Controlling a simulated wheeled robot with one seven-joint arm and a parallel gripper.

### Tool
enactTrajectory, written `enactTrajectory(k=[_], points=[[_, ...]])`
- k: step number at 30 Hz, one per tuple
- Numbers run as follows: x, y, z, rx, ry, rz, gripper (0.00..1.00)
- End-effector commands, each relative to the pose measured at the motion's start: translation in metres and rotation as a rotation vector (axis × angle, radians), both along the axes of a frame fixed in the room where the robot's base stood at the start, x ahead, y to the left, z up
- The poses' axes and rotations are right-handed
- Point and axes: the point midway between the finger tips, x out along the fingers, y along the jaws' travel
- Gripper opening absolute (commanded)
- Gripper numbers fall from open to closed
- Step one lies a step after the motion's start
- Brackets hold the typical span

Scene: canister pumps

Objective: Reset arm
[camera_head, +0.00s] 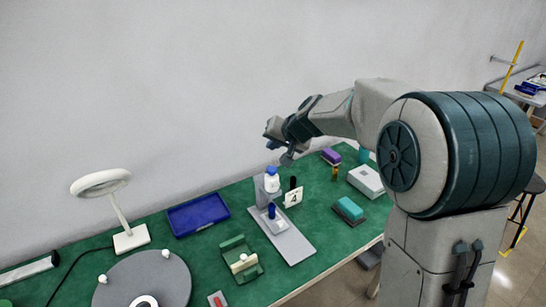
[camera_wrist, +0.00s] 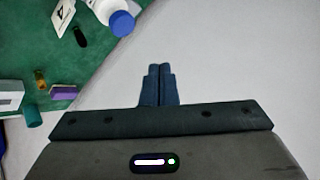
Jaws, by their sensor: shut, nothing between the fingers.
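My gripper (camera_head: 287,155) is raised above the green table in the head view, just above and beside a white canister with a blue cap (camera_head: 272,179) on a grey stand. In the wrist view my gripper's two dark fingers (camera_wrist: 158,70) are together with nothing between them. The blue-capped canister also shows at the top of the wrist view (camera_wrist: 122,22), apart from the fingers.
The green table (camera_head: 325,222) holds a blue tray (camera_head: 198,214), a white lamp (camera_head: 130,238), a grey round plate (camera_head: 165,275), a number card (camera_head: 293,197), a white box (camera_head: 367,180) and a teal block (camera_head: 349,208). The white wall stands close behind the table.

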Motion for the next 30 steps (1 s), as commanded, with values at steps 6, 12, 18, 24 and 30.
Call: enactTrajectory(k=[6, 12, 18, 24, 30], points=[[-0.048, -0.025, 0.010, -0.073, 0.028, 0.028, 0.00], [-0.133, -0.068, 0.010, -0.206, 0.103, 0.058, 0.00], [-0.221, -0.114, -0.003, -0.346, 0.191, 0.059, 0.00], [-0.296, -0.153, -0.022, -0.468, 0.275, 0.038, 0.00], [-0.332, -0.172, -0.034, -0.531, 0.320, 0.022, 0.00]])
